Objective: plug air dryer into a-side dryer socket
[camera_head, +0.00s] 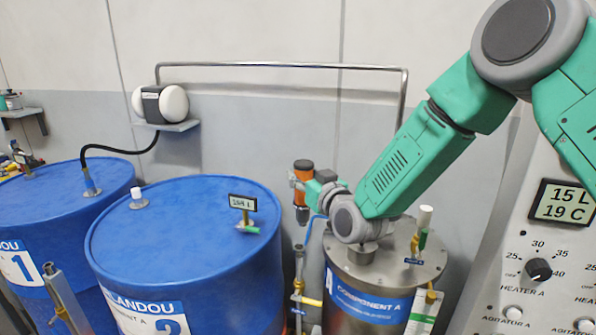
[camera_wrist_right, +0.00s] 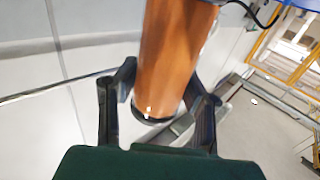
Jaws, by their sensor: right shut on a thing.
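The air dryer, an orange cylinder with dark ends (camera_head: 303,205), is upright in my right gripper (camera_head: 308,185), in the air behind and to the left of the steel Component A tank (camera_head: 345,280). In the right wrist view the orange body (camera_wrist_right: 172,55) sits between the two dark fingers of the gripper (camera_wrist_right: 160,95), which is shut on it. On the tank lid (camera_head: 385,262) stand a white-topped fitting (camera_head: 425,217) with a green handle and a grey fitting partly behind my arm. I cannot tell which is the dryer socket. My left gripper is not in view.
Blue drum 2 (camera_head: 180,235) stands left of the tank, with blue drum 1 (camera_head: 60,210) farther left. A black hose (camera_head: 120,150) runs from drum 1 to a wall shelf. A control panel (camera_head: 540,265) is at the right. Pipes stand between drum 2 and the tank.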

